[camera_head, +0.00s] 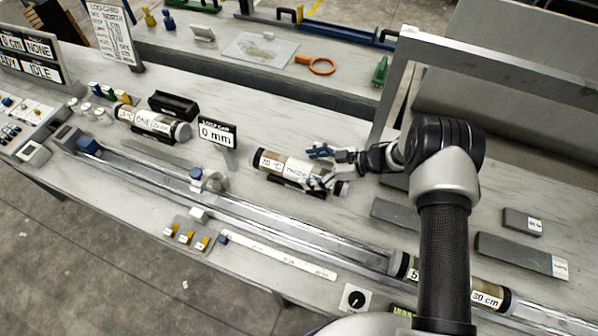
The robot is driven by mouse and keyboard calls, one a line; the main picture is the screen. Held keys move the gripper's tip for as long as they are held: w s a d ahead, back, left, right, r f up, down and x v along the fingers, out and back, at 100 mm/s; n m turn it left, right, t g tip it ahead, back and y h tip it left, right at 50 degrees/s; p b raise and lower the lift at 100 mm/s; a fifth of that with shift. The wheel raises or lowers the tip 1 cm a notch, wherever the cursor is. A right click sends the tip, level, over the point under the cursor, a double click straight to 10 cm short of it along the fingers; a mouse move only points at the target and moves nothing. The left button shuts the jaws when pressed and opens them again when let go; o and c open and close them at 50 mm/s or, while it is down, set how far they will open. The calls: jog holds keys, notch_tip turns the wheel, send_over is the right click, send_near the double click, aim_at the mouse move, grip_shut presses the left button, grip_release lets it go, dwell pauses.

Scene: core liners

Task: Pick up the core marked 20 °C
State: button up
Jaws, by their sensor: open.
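A core (295,170) with a white label rests on a dark cradle in the middle of the bench. Its label seems to begin with 20 °C; the rest is too small to read surely. My gripper (318,167) is open at the right half of this core. One finger shows at its far side and the other at its near side. I cannot tell whether they touch it. The gripper hides part of the core's right half. A second labelled core (152,122) lies at the left; its temperature mark is hard to read.
A small sign (217,135) reading 0 mm stands between the two cores. A long clear rail (290,232) runs along the front, with a third core (487,294) marked 30 cm at the right. A black empty cradle (174,103) sits behind the left core.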

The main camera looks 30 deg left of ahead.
jog(key=shift+x, duration=0.8)
grip_shut()
jog(key=shift+r, duration=0.25)
dwell(0.5)
